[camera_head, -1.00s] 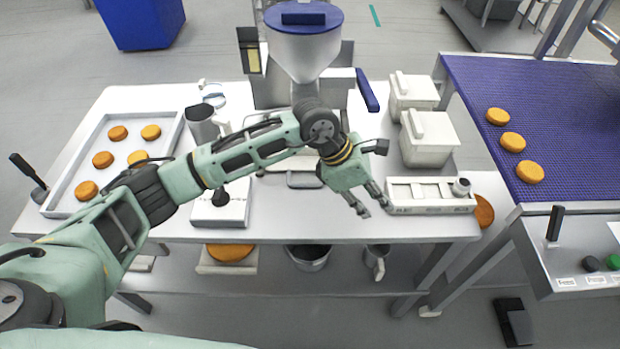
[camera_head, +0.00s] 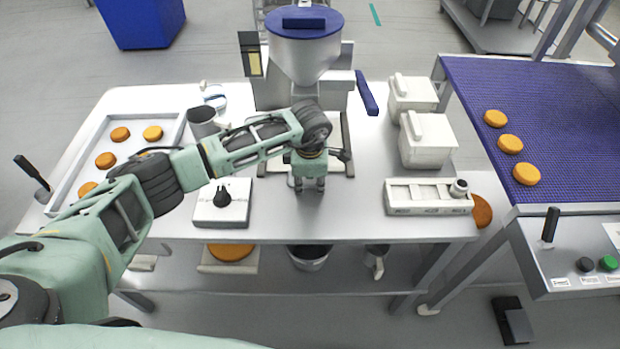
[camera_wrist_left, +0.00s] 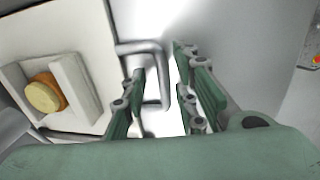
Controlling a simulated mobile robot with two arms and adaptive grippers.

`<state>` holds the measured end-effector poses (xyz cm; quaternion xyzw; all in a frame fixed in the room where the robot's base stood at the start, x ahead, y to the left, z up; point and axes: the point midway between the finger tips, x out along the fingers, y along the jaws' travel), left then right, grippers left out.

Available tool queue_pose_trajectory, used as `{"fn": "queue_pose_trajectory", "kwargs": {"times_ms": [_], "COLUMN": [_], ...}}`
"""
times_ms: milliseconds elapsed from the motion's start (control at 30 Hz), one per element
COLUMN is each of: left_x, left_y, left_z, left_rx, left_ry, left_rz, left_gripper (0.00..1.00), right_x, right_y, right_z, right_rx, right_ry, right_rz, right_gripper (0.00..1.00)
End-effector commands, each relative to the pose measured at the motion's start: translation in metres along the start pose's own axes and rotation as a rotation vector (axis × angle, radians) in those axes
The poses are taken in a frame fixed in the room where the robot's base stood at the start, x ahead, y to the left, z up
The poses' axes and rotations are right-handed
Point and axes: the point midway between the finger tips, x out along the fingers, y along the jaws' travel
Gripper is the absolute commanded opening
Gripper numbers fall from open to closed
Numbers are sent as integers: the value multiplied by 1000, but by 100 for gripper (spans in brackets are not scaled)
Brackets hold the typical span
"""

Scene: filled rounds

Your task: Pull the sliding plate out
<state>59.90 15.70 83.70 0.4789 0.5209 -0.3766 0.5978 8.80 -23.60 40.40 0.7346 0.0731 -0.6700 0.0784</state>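The forming machine with a blue-topped hopper (camera_head: 304,50) stands at the back middle of the table. The sliding plate at its base is mostly hidden by my arm in the head view. A grey U-shaped handle (camera_wrist_left: 164,75) shows in the left wrist view between the fingers of my left gripper (camera_wrist_left: 163,100). The fingers stand apart on both sides of it, with no clear contact. In the head view my left gripper (camera_head: 309,188) is low in front of the machine, fingers toward the table's front edge. My right gripper is not in view.
A tray with orange patties (camera_head: 62,190) lies at the left. White lidded tubs (camera_head: 428,150) stand behind the rack. The front middle tabletop is clear.

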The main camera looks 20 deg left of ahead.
Motion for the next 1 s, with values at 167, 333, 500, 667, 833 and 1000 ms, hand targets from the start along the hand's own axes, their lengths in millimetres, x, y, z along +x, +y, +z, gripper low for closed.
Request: {"fn": "queue_pose_trajectory", "kwargs": {"times_ms": [167, 333, 500, 667, 833, 1000], "left_x": [1, 1, 1, 0, 0, 0], "left_y": [0, 0, 0, 0, 0, 0], "left_z": [0, 0, 0, 0, 1, 1], "left_rx": [1, 1, 1, 1, 0, 0], "left_ry": [-1, -1, -1, -2, -2, -2], "left_rz": [0, 0, 0, 0, 1, 1], "left_gripper": [27, 18, 3, 0, 0, 0], "right_x": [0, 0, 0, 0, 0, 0], "right_y": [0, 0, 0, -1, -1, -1], "right_z": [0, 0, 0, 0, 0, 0], "right_rx": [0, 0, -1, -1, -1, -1], "right_ry": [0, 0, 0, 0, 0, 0], "right_rz": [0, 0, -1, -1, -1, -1], "right_gripper": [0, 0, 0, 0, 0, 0]}}
